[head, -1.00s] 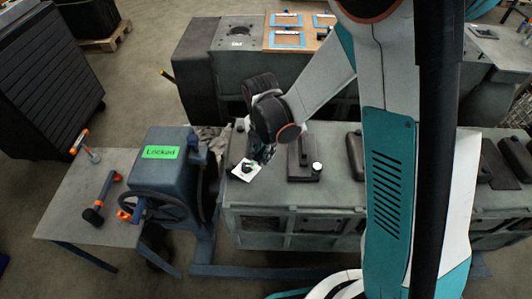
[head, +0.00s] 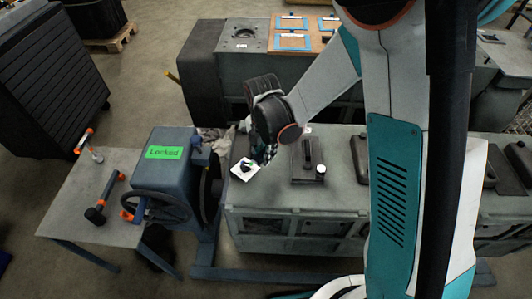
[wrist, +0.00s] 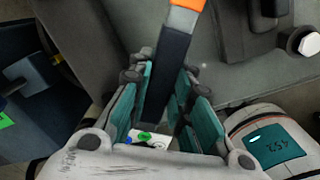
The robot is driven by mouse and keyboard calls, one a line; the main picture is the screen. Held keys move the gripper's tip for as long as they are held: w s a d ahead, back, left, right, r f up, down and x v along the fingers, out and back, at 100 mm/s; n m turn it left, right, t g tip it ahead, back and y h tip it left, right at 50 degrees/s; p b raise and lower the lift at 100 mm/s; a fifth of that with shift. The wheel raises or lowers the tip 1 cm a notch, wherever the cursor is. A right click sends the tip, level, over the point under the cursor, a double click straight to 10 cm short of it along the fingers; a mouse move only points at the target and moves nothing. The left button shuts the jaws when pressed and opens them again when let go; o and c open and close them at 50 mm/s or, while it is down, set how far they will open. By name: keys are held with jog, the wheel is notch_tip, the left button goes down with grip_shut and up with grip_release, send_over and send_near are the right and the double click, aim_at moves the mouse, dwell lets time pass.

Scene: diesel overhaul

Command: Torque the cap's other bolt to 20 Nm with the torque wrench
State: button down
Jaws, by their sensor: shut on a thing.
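My gripper (wrist: 160,95) is shut on a dark bar with an orange section (wrist: 188,4), which looks like the torque wrench (wrist: 168,62). Its teal-padded fingers lie on both sides of the bar. In the head view my gripper (head: 264,152) is low over the left end of the grey bench-like block, beside a white plate (head: 238,174) with a small dark part on it. A white patch with green and blue spots shows between the fingers in the wrist view. I cannot make out the cap, its bolts or the wrench's working end.
A blue machine (head: 160,178) with a green "Locked" sign and a handwheel stands left of the grey block (head: 270,212). A dark cover (head: 305,165) with a white cap lies right of my gripper.

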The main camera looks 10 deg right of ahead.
jog(key=shift+w+a, duration=0.3)
jog(key=shift+a, duration=0.1)
jog(key=shift+w+a+m+b, duration=0.15)
jog(key=shift+m+b, duration=0.15)
jog(key=shift+m, duration=0.1)
jog(key=shift+w, duration=0.1)
jog(key=shift+w+a, duration=0.15)
jog(key=shift+a, duration=0.05)
dwell(0.3)
jog(key=shift+w+a, duration=0.1)
jog(key=shift+w, duration=0.05)
jog(key=shift+w+a+m+b, duration=0.15)
jog(key=shift+m+b, duration=0.2)
jog(key=shift+m, duration=0.05)
jog(key=shift+w, duration=0.1)
jog(key=shift+w+a, duration=0.2)
dwell(0.3)
jog(key=shift+w+m, duration=0.1)
jog(key=shift+m, duration=0.2)
